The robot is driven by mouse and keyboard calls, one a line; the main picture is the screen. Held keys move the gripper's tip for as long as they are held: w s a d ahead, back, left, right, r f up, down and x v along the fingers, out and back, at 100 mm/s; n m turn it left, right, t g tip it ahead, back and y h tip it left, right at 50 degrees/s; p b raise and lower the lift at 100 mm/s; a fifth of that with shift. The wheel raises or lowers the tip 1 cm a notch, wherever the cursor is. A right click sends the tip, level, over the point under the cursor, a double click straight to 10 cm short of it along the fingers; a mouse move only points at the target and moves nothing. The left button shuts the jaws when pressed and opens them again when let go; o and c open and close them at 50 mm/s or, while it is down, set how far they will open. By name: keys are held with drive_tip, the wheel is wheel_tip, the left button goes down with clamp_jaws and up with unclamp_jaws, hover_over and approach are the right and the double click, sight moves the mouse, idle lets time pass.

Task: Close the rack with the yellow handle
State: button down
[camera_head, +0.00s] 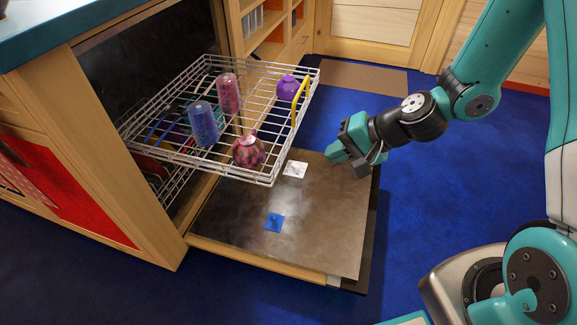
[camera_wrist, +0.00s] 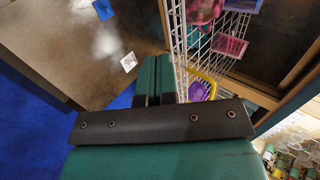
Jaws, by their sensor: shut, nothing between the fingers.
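The white wire rack (camera_head: 207,164) is pulled out of the dishwasher-like cabinet over its lowered door (camera_head: 320,215). Its yellow handle (camera_head: 300,98) is on the rack's front right side. The handle also shows in the wrist view (camera_wrist: 206,82), just right of the fingers. My gripper (camera_head: 335,157) is shut and empty, in front of the rack and above the door, apart from the handle in the head view. In the wrist view my gripper's teal fingers (camera_wrist: 155,75) lie together beside the rack's wires (camera_wrist: 180,45).
The rack holds a blue cup (camera_head: 203,124), a pink cup (camera_head: 228,93), a purple vessel (camera_head: 288,88) and a dark pink patterned vessel (camera_head: 248,151). A blue square (camera_head: 274,222) and a white square (camera_head: 295,169) lie on the door.

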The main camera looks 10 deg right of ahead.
sight(278, 165)
drive_tip(key=b+x, duration=0.1)
drive_tip(key=x, duration=0.2)
drive_tip(key=r+x, duration=0.1)
drive_tip(key=x, duration=0.3)
drive_tip(key=a+b+x, duration=0.1)
drive_tip(key=x, duration=0.2)
drive_tip(key=shift+w+a+b, duration=0.3)
drive_tip(key=shift+w+b, duration=0.05)
drive_tip(key=shift+w+a, duration=0.3)
drive_tip(key=shift+a, duration=0.2)
